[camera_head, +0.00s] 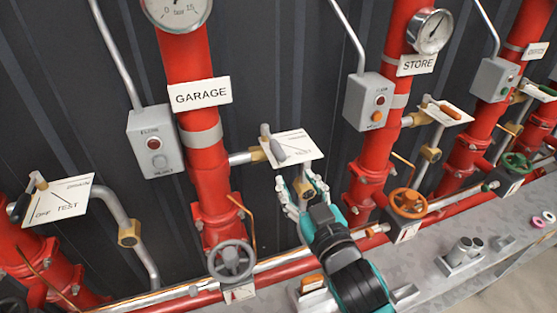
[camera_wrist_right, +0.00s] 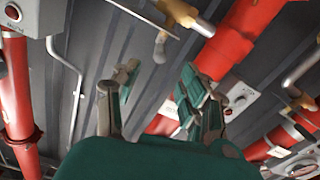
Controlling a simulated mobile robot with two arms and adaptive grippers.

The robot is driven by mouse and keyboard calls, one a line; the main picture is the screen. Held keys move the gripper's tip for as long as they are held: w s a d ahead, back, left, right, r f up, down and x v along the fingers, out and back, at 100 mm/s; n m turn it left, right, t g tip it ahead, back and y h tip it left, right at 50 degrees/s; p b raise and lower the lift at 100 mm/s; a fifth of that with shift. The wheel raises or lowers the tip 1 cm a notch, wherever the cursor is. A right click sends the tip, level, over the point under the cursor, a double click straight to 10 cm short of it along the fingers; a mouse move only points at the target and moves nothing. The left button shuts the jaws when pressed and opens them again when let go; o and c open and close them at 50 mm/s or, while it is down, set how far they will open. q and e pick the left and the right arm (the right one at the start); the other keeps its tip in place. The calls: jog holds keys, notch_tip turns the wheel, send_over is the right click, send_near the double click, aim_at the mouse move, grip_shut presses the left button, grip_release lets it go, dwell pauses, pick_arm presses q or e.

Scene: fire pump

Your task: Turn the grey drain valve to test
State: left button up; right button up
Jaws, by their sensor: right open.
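The grey drain valve's lever (camera_head: 271,143) lies over a white label plate (camera_head: 298,147) with small lettering, on the branch right of the GARAGE pipe. A brass fitting (camera_head: 257,154) sits at the plate's left edge. In the right wrist view the grey grip (camera_wrist_right: 160,46) shows beyond the fingertips, near the brass fitting (camera_wrist_right: 180,12). My right gripper (camera_head: 304,184) is open and empty, just below the plate in the head view. Its fingers (camera_wrist_right: 157,84) show apart in the wrist view, and I see no contact with the lever. My left gripper is not in view.
The GARAGE pipe (camera_head: 205,170) with a grey handwheel (camera_head: 231,260) stands left of my arm. The STORE pipe (camera_head: 373,165) with an orange handwheel (camera_head: 408,202) is on the right. A black-handled valve plate (camera_head: 62,198) is far left. Grey control boxes (camera_head: 154,142) flank the pipes.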

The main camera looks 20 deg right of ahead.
aim_at(278, 152)
jog(key=w+b, duration=0.1)
jog(key=b, duration=0.1)
jog(key=w+b, duration=0.2)
jog(key=b, duration=0.1)
jog(key=shift+a+f, duration=0.1)
jog(key=shift+a, duration=0.1)
jog(key=w+p, duration=0.1)
jog(key=w, duration=0.2)
jog(key=w+p, duration=0.1)
jog(key=w, duration=0.3)
jog(key=shift+w+r, duration=0.2)
jog(key=shift+w, duration=0.05)
jog(key=shift+w+f, duration=0.1)
jog(key=shift+w, duration=0.35)
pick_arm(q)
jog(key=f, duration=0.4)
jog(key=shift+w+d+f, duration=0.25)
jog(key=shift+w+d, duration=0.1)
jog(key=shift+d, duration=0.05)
pick_arm(e)
grip_shut()
